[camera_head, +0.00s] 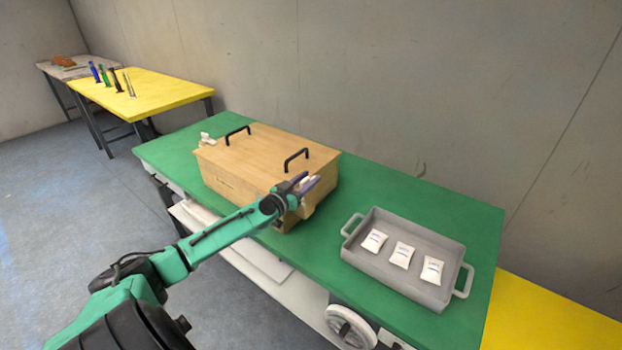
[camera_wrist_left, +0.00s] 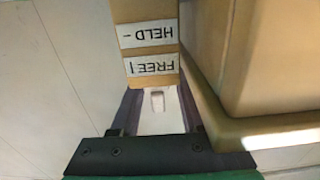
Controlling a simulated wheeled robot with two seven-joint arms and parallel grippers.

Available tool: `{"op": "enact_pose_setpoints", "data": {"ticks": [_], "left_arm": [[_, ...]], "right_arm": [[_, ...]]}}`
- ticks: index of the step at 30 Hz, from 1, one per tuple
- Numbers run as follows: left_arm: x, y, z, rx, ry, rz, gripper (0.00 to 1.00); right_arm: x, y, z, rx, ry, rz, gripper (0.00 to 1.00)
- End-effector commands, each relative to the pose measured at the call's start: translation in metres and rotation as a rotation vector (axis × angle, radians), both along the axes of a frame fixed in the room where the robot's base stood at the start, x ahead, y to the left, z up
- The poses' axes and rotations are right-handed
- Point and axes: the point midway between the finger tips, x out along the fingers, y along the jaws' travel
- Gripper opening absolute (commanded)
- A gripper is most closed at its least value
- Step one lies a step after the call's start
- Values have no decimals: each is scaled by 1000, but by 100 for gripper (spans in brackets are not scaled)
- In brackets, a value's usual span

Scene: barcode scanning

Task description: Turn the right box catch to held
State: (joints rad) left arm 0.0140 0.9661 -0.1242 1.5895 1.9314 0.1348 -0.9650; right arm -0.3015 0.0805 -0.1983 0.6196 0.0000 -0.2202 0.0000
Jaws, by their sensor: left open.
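A wooden box (camera_head: 260,155) with two black handles stands on the green table. My left gripper (camera_head: 304,184) reaches its right end. In the left wrist view, a wooden part of the box carries two upside-down labels, "HELD –" (camera_wrist_left: 148,33) and "FREE |" (camera_wrist_left: 151,65). A white catch piece (camera_wrist_left: 158,104) shows just below the labels, between the fingers of my open left gripper (camera_wrist_left: 159,108). I cannot tell whether the fingers touch it. In the head view, my gripper mostly hides this catch. A white catch (camera_head: 207,139) also shows at the box's left end. My right gripper is out of view.
A grey tray (camera_head: 352,258) with three white packets stands on the green table (camera_head: 420,195), right of the box. A yellow table (camera_head: 150,92) with several upright tubes stands at the back left. Another yellow surface (camera_head: 545,320) is at the lower right. A wall runs behind.

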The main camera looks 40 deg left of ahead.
Motion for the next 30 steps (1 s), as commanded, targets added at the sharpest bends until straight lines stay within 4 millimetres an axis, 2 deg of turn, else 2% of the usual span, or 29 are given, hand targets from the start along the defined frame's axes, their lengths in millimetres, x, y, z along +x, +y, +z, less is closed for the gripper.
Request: {"op": "enact_pose_setpoints", "data": {"ticks": [4, 12, 13, 16, 25, 30], "left_arm": [[13, 0, 1, -1, -2, -1, 45], [15, -1, 0, 0, 0, -4, 45], [15, -1, 0, 0, 0, -3, 37], [15, -1, 1, 0, 0, -3, 0], [15, -1, 2, -1, 0, 5, 0], [15, -1, 7, -2, 1, 44, 0]], "right_arm": [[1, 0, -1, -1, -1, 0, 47], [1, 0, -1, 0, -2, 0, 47], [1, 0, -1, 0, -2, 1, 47], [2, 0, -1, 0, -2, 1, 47], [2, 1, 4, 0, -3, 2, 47], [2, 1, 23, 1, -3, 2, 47]]}}
